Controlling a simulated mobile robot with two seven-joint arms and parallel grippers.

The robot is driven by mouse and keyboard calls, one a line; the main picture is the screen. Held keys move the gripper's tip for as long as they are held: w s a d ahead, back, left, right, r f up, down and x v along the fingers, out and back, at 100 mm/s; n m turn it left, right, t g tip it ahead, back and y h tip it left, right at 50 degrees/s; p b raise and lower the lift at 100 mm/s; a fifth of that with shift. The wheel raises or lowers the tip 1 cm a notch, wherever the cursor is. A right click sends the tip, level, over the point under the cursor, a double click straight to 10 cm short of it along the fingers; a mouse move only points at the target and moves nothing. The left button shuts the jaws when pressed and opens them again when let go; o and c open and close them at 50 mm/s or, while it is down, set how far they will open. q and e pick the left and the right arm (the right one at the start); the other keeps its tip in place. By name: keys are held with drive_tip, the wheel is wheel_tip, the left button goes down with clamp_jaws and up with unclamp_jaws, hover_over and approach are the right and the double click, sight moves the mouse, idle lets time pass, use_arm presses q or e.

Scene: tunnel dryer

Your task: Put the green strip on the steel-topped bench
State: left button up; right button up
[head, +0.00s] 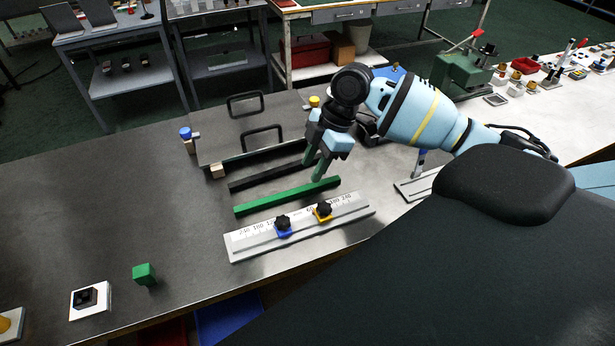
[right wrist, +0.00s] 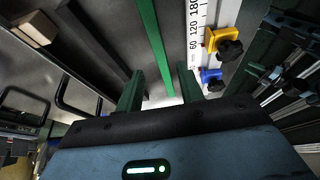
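The green strip (head: 286,197) is a long thin bar lying on the grey metal top of the bench (head: 190,240). My right gripper (head: 316,168) points down at the strip's right end, with its fingers apart. In the right wrist view the strip (right wrist: 154,45) runs between the two open fingers (right wrist: 158,78), and neither finger visibly grips it. The exact height of the fingertips over the bench is hard to tell. My left gripper is not in view.
A black strip (head: 270,173) lies just behind the green one. A white scale rail (head: 345,206) with blue and yellow knobbed stops lies in front. Behind is a plate with two handles (head: 215,133). A green block (head: 144,274) stands front left. The bench's left part is clear.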

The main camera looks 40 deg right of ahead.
drive_tip(key=v, duration=0.6)
